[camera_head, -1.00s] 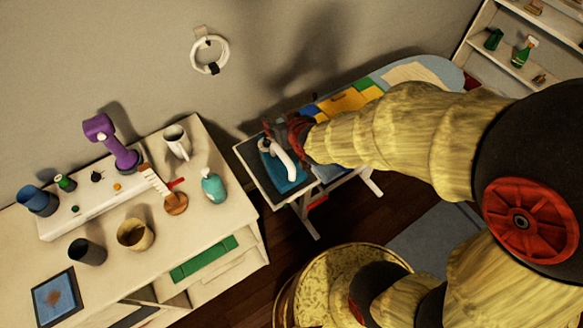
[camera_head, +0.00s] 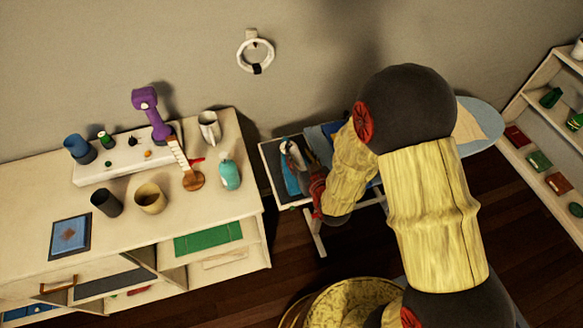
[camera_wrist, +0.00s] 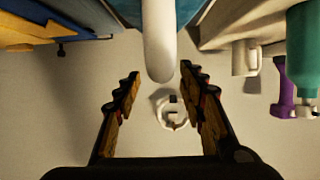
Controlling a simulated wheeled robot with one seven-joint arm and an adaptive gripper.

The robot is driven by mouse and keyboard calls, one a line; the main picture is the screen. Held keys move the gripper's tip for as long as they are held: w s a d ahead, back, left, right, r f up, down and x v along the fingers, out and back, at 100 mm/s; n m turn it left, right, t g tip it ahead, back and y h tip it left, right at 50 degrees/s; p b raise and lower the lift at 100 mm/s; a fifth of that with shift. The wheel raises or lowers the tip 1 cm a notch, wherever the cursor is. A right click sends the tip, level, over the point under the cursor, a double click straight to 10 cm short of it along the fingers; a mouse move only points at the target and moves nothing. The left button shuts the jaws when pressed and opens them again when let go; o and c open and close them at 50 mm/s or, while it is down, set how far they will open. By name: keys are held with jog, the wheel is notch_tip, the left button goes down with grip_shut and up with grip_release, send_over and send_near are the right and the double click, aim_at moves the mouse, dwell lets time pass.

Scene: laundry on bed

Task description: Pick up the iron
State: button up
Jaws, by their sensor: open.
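The iron (camera_head: 287,148) stands at the left end of the ironing board (camera_head: 268,157), partly hidden by my gripper in the head view. Its white handle (camera_wrist: 158,42) comes down from the top middle of the wrist view. My gripper (camera_wrist: 160,78) is open, with its two dark, notched fingers apart on either side of the handle's lower end in that view. The handle's tip is roughly level with the fingertips; I cannot tell whether they touch. In the head view my gripper (camera_head: 308,170) is right beside the iron, on its right.
A white table (camera_head: 130,225) to the left holds a purple drill (camera_head: 150,112), a teal bottle (camera_head: 229,172), a brush (camera_head: 190,178) and several cups. A ring (camera_head: 255,52) hangs on the wall. Shelves (camera_head: 545,130) stand at the right. Dark floor shows in front.

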aim_at(296, 152)
jog(key=shift+x, duration=2.25)
jog(key=shift+s+a, duration=0.15)
jog(key=shift+c, duration=0.5)
grip_shut()
jog(key=shift+f, duration=0.1)
